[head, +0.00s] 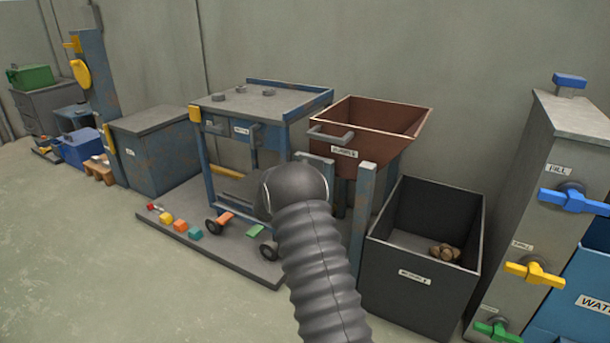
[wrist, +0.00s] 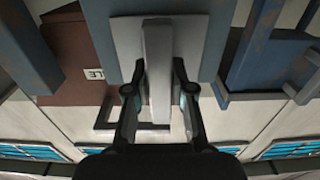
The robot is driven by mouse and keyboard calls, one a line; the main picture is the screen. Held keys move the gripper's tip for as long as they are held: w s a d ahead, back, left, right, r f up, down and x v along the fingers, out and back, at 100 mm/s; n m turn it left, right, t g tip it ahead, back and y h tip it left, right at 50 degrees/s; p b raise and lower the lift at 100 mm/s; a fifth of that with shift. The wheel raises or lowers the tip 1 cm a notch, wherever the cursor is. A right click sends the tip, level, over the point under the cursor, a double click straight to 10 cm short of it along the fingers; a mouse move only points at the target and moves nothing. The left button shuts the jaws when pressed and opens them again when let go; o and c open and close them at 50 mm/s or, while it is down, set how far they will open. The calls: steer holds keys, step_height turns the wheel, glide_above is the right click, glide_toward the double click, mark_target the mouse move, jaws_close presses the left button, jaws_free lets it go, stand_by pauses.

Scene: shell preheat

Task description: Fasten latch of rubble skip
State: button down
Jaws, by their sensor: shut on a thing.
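The rubble skip is a rust-brown, slope-sided bin (head: 370,138) with a white label and a grey handle (head: 331,134), standing between blue posts in the head view. Part of it shows at the left of the wrist view (wrist: 72,55). In the wrist view my gripper (wrist: 159,72) is shut on a pale grey bar (wrist: 158,45), with one finger on each side. The bar lies in front of a grey plate on a blue panel and looks like the latch. In the head view my arm hides my gripper and the held bar.
A dark open bin (head: 425,235) with brown lumps inside stands right of the skip. A blue-framed bench (head: 262,103) is on the left, above a low platform (head: 190,240) with coloured blocks. A grey cabinet (head: 555,150) with coloured valve handles is at the right. Floor at lower left is clear.

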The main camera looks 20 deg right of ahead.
steer(key=c, duration=1)
jaws_free()
steer(key=shift+a, duration=0.1)
steer(key=v, duration=1.1)
steer(key=shift+s+a, duration=0.3)
